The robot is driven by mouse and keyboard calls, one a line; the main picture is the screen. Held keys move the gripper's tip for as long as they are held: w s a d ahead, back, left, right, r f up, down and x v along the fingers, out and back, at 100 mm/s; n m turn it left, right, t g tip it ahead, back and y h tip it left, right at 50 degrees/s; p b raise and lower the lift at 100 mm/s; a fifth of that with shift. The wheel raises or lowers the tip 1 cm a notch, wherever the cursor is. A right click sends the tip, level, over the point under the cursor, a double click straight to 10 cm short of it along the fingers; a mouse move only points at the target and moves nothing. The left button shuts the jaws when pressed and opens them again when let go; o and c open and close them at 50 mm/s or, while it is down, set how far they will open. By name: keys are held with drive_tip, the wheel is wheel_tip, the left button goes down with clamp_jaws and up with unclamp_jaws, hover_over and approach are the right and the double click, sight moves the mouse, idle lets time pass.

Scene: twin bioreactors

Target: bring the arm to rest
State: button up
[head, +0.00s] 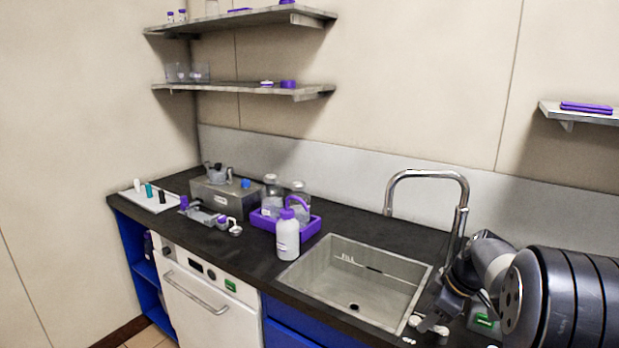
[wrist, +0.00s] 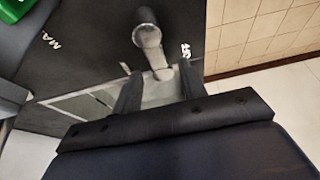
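My arm reaches in from the right in the head view, and my gripper (head: 430,326) hangs low by the right front corner of the steel sink (head: 313,267). In the wrist view the two dark fingers of my gripper (wrist: 158,88) stand apart, so it is open. A pale grey piece with a round metal end (wrist: 148,36) shows between and beyond the fingers. I cannot tell whether it touches them, but nothing looks clamped.
A curved tap (head: 428,175) rises behind the sink, close to my arm. A white bottle with a purple cap (head: 288,238) and a purple tray (head: 314,228) with jars stand left of the sink. Shelves (head: 245,89) hang above. The black counter in front of the bottle is clear.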

drive_tip(key=v, duration=1)
drive_tip(key=x, duration=1.1)
drive_tip(key=shift+w+d+m+t+p, duration=0.15)
drive_tip(key=shift+m+t+p, duration=0.15)
drive_tip(key=shift+m, duration=0.35)
drive_tip(key=shift+w+d+m+t+p, duration=0.15)
drive_tip(key=shift+m+t+p, duration=0.1)
drive_tip(key=shift+m, duration=0.4)
drive_tip(key=shift+h, duration=0.3)
